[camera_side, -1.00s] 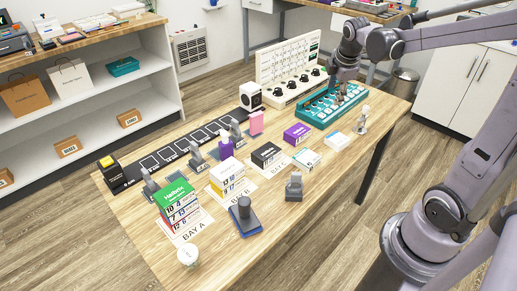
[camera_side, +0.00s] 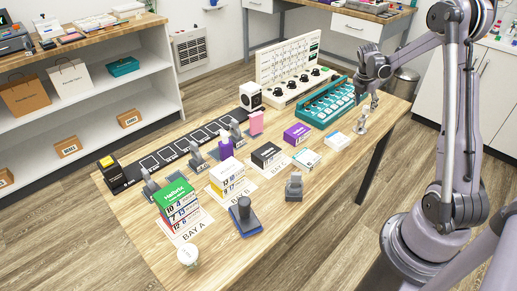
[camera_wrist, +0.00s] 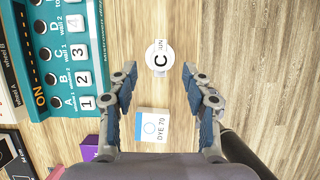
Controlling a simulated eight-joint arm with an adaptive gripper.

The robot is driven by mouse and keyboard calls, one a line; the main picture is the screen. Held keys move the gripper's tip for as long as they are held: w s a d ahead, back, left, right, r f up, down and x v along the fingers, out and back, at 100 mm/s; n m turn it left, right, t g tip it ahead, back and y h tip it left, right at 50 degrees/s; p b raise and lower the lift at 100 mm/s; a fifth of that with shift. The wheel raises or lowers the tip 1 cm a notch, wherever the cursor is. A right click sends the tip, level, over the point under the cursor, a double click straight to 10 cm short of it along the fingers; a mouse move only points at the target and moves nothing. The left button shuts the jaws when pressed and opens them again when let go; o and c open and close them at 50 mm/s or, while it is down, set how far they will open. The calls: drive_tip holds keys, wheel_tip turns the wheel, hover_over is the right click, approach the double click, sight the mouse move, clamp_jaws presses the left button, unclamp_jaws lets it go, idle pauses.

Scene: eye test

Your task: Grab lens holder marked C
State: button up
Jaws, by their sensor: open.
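The lens holder marked C (camera_wrist: 154,60) shows in the wrist view as a white round top with a black letter C, just beyond and between my fingertips. In the side view a small pale stand (camera_side: 362,121), which appears to be this holder, is upright near the right edge of the table. My gripper (camera_side: 370,103) is above it there, apart from it as far as I can tell. In the wrist view my gripper (camera_wrist: 160,76) is open, with nothing between its fingers.
A teal numbered tray (camera_side: 326,105) stands left of the holder, with a cream knob panel (camera_side: 288,72) behind. A white box (camera_wrist: 152,125) marked DYE 70 lies close to the holder. A purple box (camera_side: 297,134) is further left. Bare wood lies right of the holder.

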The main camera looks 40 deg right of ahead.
sight(365, 112)
drive_tip(key=shift+x, duration=2.95)
clamp_jaws()
